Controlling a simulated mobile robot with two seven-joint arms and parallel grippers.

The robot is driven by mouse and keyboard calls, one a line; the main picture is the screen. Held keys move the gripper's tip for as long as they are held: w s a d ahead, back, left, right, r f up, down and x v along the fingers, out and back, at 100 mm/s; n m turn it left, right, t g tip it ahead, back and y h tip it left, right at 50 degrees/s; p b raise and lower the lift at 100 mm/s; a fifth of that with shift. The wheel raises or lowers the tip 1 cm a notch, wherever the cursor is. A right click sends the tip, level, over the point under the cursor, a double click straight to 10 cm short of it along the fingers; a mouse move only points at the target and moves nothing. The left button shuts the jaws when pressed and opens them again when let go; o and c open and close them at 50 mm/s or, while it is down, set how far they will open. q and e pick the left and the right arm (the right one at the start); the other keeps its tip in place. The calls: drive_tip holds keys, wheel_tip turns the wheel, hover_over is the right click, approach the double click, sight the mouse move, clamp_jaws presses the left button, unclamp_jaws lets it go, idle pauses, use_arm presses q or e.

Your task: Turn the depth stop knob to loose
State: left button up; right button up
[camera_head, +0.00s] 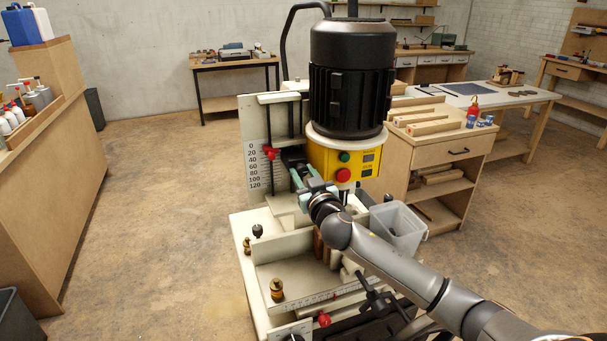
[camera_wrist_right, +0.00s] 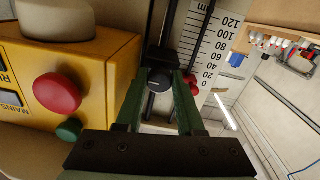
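A dark round knob (camera_wrist_right: 159,80) with a pale mark sits by the machine's vertical depth scale (camera_wrist_right: 211,45); I take it for the depth stop knob. In the right wrist view it lies between the tips of my right gripper's green fingers (camera_wrist_right: 161,84). The fingers stand apart on either side of it; I cannot tell whether they touch it. A red knob (camera_wrist_right: 190,84) is just right of the fingers there. In the head view my right gripper (camera_head: 297,177) reaches in front of the machine, below the red knob (camera_head: 270,152) on the scale (camera_head: 254,165). My left gripper is not in view.
The black motor (camera_head: 350,80) stands above the yellow control box (camera_head: 335,160), which is close beside my right gripper. A grey bin (camera_head: 400,228) and a wooden cabinet (camera_head: 442,155) are to the right. The floor left of the machine is clear.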

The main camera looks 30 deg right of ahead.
clamp_jaws()
drive_tip(key=shift+n, duration=0.3)
drive_tip(key=n, duration=0.3)
drive_tip(key=shift+d+p, duration=0.1)
drive_tip(key=shift+p, duration=0.3)
drive_tip(key=n+p, duration=0.1)
drive_tip(key=n, duration=0.3)
drive_tip(key=n+p, duration=0.1)
drive_tip(key=n, duration=0.4)
drive_tip(key=shift+r+n, duration=0.1)
drive_tip(key=shift+n, duration=0.3)
drive_tip(key=n+p, duration=0.2)
drive_tip(key=n, duration=0.3)
drive_tip(key=shift+y, duration=0.3)
drive_tip(key=shift+n+t, duration=0.3)
drive_tip(key=shift+n, duration=0.1)
